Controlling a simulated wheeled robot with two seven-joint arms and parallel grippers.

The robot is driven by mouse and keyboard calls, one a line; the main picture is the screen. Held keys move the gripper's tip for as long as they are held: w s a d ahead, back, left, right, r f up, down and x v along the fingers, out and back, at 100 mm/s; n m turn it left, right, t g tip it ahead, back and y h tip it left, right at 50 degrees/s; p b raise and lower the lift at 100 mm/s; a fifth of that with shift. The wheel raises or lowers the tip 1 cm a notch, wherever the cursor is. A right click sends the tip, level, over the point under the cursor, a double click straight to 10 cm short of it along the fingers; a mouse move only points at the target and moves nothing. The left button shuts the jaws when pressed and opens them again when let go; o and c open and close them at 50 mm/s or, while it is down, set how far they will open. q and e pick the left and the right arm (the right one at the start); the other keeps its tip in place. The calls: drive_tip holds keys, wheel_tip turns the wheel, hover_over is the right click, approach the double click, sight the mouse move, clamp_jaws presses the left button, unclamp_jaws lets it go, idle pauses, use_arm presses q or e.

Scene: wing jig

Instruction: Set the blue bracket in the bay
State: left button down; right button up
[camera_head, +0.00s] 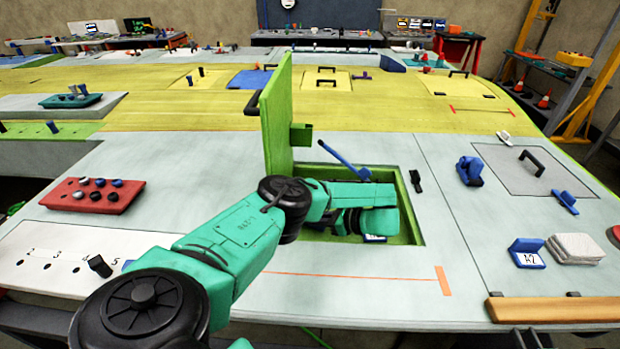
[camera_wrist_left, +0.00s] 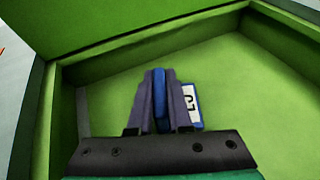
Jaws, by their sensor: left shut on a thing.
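The bay (camera_head: 412,215) is a green-walled recess in the pale wing panel, with its green lid (camera_head: 277,112) standing upright at its left edge. My left arm reaches down into it. In the left wrist view my left gripper (camera_wrist_left: 160,82) is shut on the blue bracket (camera_wrist_left: 160,108), whose white-labelled plate shows right of the fingers. The bay's green floor (camera_wrist_left: 245,90) and walls lie around it. I cannot tell whether the bracket touches the floor. In the head view my arm hides most of the bracket; a small labelled part (camera_head: 374,238) shows low in the bay.
A blue rod (camera_head: 343,158) slants at the bay's back edge. A second blue bracket (camera_head: 527,254) with a label stands at the right, beside a pale stack (camera_head: 576,247). A red tray (camera_head: 92,195) lies at the left. A wooden rail (camera_head: 555,309) lines the front right edge.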

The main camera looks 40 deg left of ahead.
use_arm(q)
drive_tip(key=c, duration=0.8)
unclamp_jaws()
drive_tip(key=shift+c, duration=0.2)
drive_tip(key=shift+f, duration=0.1)
drive_tip(key=v, duration=1.2)
